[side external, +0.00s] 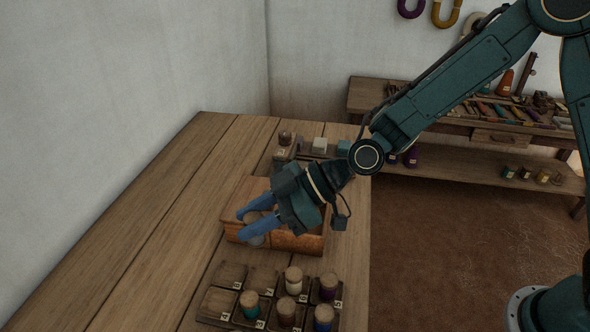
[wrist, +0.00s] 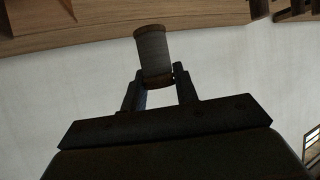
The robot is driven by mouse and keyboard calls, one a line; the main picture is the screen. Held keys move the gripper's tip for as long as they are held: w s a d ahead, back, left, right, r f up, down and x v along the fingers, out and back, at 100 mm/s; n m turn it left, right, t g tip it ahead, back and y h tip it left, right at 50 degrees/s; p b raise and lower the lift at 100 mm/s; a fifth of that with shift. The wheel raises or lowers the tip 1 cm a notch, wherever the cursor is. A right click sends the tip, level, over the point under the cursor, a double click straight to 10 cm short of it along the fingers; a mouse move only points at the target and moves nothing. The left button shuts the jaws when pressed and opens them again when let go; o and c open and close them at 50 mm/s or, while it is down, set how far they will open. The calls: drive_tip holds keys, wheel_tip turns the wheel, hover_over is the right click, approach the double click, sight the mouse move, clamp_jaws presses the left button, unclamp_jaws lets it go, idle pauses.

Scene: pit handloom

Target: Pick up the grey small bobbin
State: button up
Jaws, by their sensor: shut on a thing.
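The grey small bobbin (wrist: 152,52), with wooden ends, is held between the two fingers of my gripper (wrist: 156,82) in the wrist view. It sticks out past the fingertips. In the side view my gripper (side external: 243,225) has blue fingers and is shut over an orange-brown wooden box. A little of the grey bobbin (side external: 257,241) shows by the lower finger; the fingers hide the rest. From the side view I cannot tell how high the bobbin is above the box.
A dark compartment tray (side external: 217,304) stands in front, with several bobbins in it and some empty compartments. The wooden box (side external: 287,242) lies under my gripper. Another rack (side external: 318,153) with small items is behind. The table's left side is clear.

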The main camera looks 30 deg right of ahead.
sight(254, 218)
wheel_tip(254, 218, up, 6)
drive_tip(key=shift+r, duration=0.25)
idle(0.6)
